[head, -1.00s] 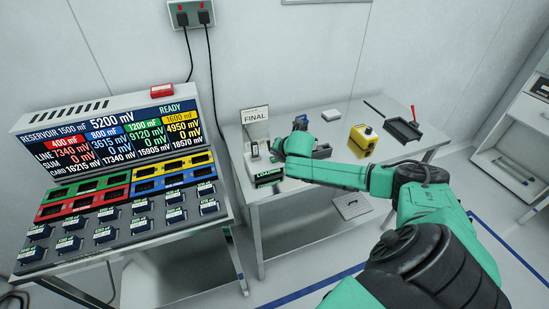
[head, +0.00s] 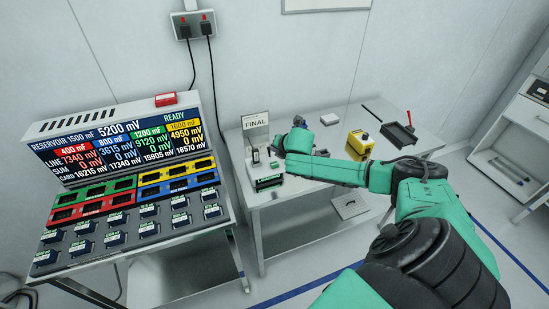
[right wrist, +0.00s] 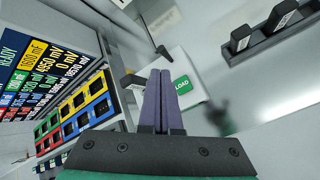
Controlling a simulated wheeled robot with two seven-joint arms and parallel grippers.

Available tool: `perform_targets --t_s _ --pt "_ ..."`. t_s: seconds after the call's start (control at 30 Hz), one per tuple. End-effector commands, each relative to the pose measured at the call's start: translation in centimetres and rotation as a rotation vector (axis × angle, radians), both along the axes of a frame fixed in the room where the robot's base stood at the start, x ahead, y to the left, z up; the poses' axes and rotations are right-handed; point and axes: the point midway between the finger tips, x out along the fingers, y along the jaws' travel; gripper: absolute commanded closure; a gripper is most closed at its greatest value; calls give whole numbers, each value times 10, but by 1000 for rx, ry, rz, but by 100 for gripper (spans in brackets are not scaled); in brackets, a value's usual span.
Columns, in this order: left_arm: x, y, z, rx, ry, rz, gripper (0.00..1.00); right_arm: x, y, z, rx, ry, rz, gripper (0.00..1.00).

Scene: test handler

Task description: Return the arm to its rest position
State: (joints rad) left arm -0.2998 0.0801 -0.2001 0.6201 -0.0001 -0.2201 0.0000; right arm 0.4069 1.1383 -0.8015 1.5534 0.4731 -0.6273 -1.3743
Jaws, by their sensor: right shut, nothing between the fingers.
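My right arm comes in from the right in the head view. My left gripper is in neither view.
A sign reading FINAL (head: 255,125) stands behind the device. A yellow instrument (head: 360,142) and a dark tray (head: 399,135) are on the table to the right. A console with a colourful screen (head: 122,143) and several dark modules stands left. The wall is behind.

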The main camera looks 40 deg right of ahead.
Motion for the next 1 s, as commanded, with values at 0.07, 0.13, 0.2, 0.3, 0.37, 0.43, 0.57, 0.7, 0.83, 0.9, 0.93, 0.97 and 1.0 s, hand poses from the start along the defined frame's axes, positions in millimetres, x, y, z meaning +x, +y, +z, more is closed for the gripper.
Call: perform_targets --t_s 0.07,0.13,0.2,0.3,0.37,0.43,0.57,0.7,0.83,0.9,0.93,0.97,1.0 --pt "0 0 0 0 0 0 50 0 0 0 0 0 0 100" --pt "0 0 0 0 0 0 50 0 0 0 0 0 0 100" --pt "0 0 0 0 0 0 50 0 0 0 0 0 0 100" --pt "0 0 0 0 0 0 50 0 0 0 0 0 0 100" --pt "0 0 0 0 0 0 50 0 0 0 0 0 0 100" --pt "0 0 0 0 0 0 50 0 0 0 0 0 0 100" --pt "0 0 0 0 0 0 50 -3 20 -10 43 11 -7 100" --pt "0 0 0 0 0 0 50 -28 107 -47 257 68 -88 100" --pt "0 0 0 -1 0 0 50 -75 196 -65 547 138 -301 100" --pt "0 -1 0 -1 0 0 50 -102 226 -64 693 168 -460 100" --pt "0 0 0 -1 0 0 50 -113 233 -62 747 179 -532 100" --pt "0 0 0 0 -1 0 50 -123 238 -60 795 186 -603 100" --pt "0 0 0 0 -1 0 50 -136 243 -58 853 195 -695 100"
